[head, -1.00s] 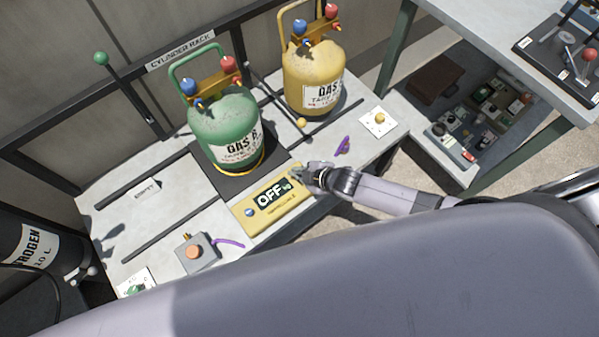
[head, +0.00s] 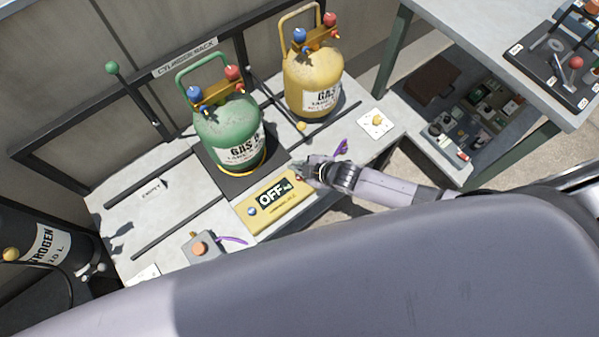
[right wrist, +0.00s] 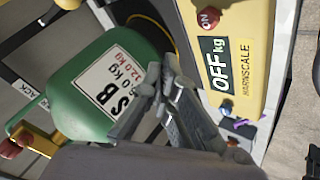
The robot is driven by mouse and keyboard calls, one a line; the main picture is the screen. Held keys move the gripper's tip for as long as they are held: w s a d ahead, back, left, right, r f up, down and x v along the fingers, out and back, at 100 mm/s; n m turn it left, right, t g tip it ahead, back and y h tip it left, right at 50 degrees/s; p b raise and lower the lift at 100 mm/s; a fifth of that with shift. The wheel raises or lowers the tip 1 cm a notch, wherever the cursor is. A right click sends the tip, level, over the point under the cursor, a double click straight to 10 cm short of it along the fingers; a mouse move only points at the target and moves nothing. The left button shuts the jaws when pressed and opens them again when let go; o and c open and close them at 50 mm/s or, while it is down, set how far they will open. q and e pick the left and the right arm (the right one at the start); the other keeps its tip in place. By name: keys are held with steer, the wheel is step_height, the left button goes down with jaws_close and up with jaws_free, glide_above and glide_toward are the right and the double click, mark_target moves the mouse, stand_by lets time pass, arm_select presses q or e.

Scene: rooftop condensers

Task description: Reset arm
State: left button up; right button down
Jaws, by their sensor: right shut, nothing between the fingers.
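My right gripper (head: 304,172) is shut and empty. It is at the right end of the yellow scale (head: 284,207), whose display reads OFF. I cannot tell in the head view whether it touches the scale. In the right wrist view, the closed fingers (right wrist: 158,82) overlap the green cylinder in the picture, and the scale (right wrist: 256,92) with its red button (right wrist: 209,18) lies to the right. My left gripper is not in view.
A green cylinder (head: 226,128) stands on a dark plate beside the scale. A yellow cylinder (head: 312,78) stands behind it. A small grey box with an orange button (head: 200,249) is at the left front. My large grey arm link fills the foreground.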

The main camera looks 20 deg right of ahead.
stand_by(0.8)
steer(key=s+a+r+m+g+h, duration=0.1)
steer(key=s+a+r+m, duration=0.35)
steer(key=r, duration=0.35)
steer(key=s+d+r+m+g+h, duration=0.35)
steer(key=s+d+r+m, duration=0.6)
steer(key=s+d, duration=0.4)
step_height(320, 180, down, 25)
steer(key=s+a+g, duration=0.1)
steer(key=s, duration=0.1)
steer(key=s+d+f+n+g, duration=0.1)
steer(key=s+d+f, duration=0.1)
steer(key=s+f, duration=1.4)
steer(key=shift+s+d+f, duration=0.25)
steer(key=shift+s+d, duration=0.15)
